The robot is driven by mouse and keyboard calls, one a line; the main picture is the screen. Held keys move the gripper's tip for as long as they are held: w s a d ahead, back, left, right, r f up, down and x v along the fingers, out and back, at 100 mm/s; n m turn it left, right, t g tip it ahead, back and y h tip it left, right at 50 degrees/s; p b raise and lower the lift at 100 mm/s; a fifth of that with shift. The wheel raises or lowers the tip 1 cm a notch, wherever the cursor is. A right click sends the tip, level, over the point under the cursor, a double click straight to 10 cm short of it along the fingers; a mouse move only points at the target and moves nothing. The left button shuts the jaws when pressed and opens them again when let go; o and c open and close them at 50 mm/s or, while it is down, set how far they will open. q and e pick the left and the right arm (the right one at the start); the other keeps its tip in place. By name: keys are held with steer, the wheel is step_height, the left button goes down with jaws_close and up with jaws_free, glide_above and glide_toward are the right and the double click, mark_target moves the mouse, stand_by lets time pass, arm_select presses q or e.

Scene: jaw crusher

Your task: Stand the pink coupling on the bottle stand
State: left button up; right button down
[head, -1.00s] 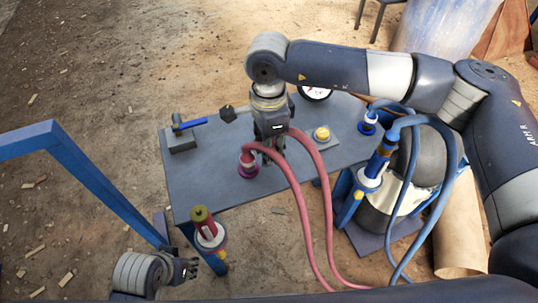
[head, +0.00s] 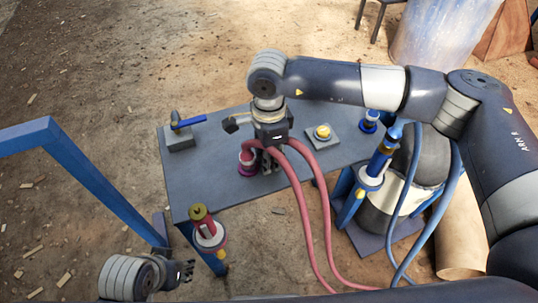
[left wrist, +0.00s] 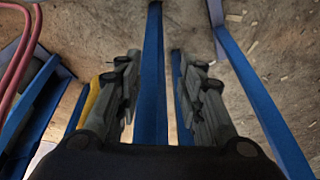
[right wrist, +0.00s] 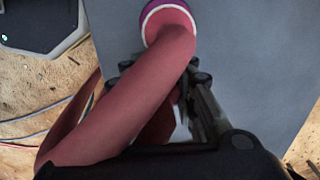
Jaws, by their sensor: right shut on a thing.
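A pink hose end (head: 247,157) stands in a purple and white ring on the grey table (head: 220,186). The ring also shows at the top of the right wrist view (right wrist: 166,12). My right gripper (head: 267,163) is just right of it, over the table. It is shut on a pink part, seemingly the pink coupling (right wrist: 160,125), mostly hidden behind the hose. A red post with an olive top (head: 203,222) stands on a white and yellow collar at the front left corner. I cannot tell which fixture is the bottle stand. My left gripper (left wrist: 158,72) is open and empty.
A yellow button on a plate (head: 322,132), a blue ring fixture (head: 369,120) and a blue-handled block (head: 181,138) sit on the table. A blue post (head: 377,162) stands at the right. Pink hoses (head: 303,205) hang over the front edge. A blue frame (head: 85,165) stands left.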

steer(key=shift+f, duration=0.2)
steer(key=c, duration=1.5)
jaws_free()
arm_select(q)
steer(key=shift+a+r, duration=0.15)
steer(key=shift+r, duration=0.3)
arm_select(e)
steer(key=shift+o, duration=0.9)
steer(key=shift+r, duration=0.1)
